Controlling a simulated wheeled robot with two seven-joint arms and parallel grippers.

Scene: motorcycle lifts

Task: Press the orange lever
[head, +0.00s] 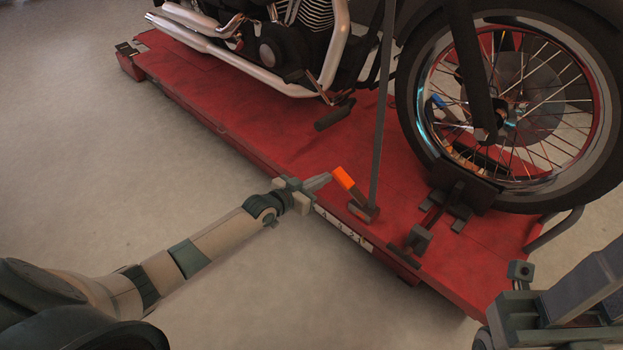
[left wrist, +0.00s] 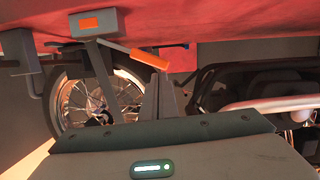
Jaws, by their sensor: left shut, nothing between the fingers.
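The orange lever (head: 344,178) sticks up from the near edge of the red lift platform, beside a thin grey upright bar. In the left wrist view, the lever (left wrist: 150,60) shows as an orange-tipped grey arm just above my fingers. My left gripper (head: 320,182) is shut and empty, its tip just left of the lever's orange end. In the left wrist view, the left gripper (left wrist: 167,88) points up at the orange part. I cannot tell whether they touch. My right gripper (head: 520,275) is partly in view at the lower right, away from the lever, its fingers unclear.
A motorcycle (head: 300,40) stands on the red lift platform (head: 290,135), its front wheel (head: 590,165) held near a dark wheel clamp (head: 465,185). The grey floor (head: 90,150) left of the platform is clear.

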